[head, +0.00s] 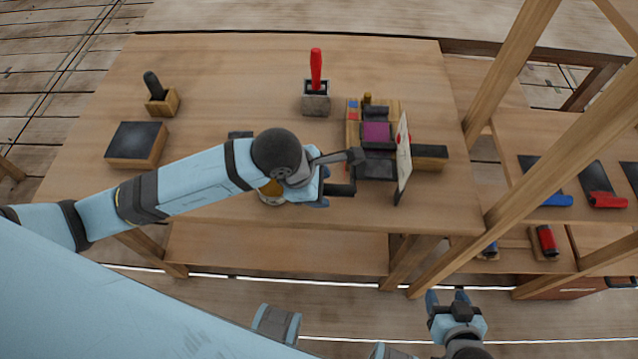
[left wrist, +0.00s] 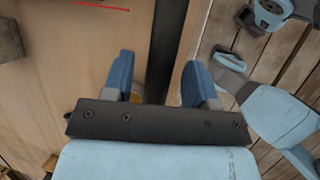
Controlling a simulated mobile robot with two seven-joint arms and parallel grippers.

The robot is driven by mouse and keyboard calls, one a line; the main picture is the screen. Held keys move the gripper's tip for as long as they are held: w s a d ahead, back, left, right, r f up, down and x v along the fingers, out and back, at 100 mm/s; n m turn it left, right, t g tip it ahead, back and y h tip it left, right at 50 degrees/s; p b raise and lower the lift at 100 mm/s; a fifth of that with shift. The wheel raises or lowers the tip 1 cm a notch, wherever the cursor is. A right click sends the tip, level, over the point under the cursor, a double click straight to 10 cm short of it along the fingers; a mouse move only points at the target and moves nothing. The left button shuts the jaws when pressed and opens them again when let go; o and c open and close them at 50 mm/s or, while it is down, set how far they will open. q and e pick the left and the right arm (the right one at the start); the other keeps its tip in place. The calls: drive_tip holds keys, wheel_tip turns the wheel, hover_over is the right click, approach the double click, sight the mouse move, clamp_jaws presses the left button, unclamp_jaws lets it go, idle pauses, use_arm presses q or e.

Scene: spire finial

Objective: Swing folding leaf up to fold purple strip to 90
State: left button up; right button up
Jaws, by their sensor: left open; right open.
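A purple strip (head: 377,133) lies flat on a wooden folding fixture (head: 352,135) at the right of the table. A dark plate (head: 378,167) is just in front of the strip; I cannot tell if it is the folding leaf. A pale upright panel (head: 404,150) with a red mark stands at the fixture's right side. My left gripper (head: 323,187) is open and left of the fixture, near the table's front edge. Its blue fingers show apart and empty in the left wrist view (left wrist: 160,85). My right gripper (head: 447,299) is open and empty, low in front of the table.
A dark-topped block (head: 136,142) and a small black-handled holder (head: 160,95) are at the left. Wooden posts (head: 505,75) and a side shelf with rolls (head: 560,185) are at the right.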

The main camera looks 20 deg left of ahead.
use_arm(q)
drive_tip(key=shift+c, duration=0.3)
clamp_jaws()
drive_tip(key=shift+r, duration=0.15)
